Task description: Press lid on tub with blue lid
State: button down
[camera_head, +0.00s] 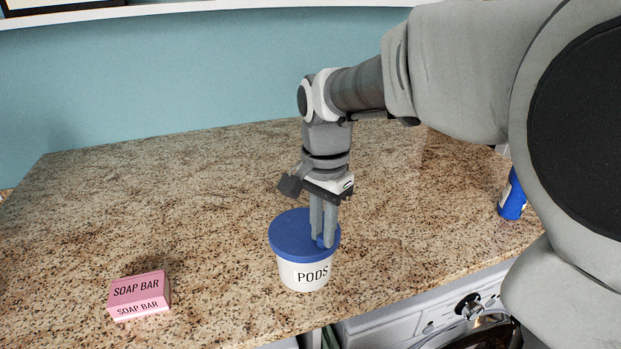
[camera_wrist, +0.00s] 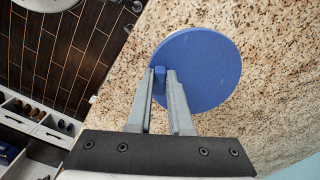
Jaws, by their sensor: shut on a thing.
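A white tub (camera_head: 303,274) marked PODS stands upright on the granite counter, with a round blue lid (camera_head: 290,232) on top. The lid also shows in the wrist view (camera_wrist: 208,68). From these views I cannot tell whether the lid is fully seated. My gripper (camera_head: 323,238) points down at the lid's right side, and in the wrist view my gripper (camera_wrist: 160,75) is shut on a small blue tab (camera_wrist: 159,84) at the lid's edge. The fingers hide part of the lid's edge.
A pink soap bar box (camera_head: 138,295) lies on the counter (camera_head: 200,200) to the left. A blue bottle (camera_head: 512,197) stands at the right, partly behind my arm. A washing machine (camera_head: 440,318) is below the front edge. The counter's middle is clear.

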jog(key=shift+c, duration=1.3)
grip_release()
jog(key=shift+r, duration=0.2)
jog(key=shift+r+p, duration=3.3)
jog(key=shift+r, duration=0.55)
grip_shut()
jog(key=shift+f, duration=0.3)
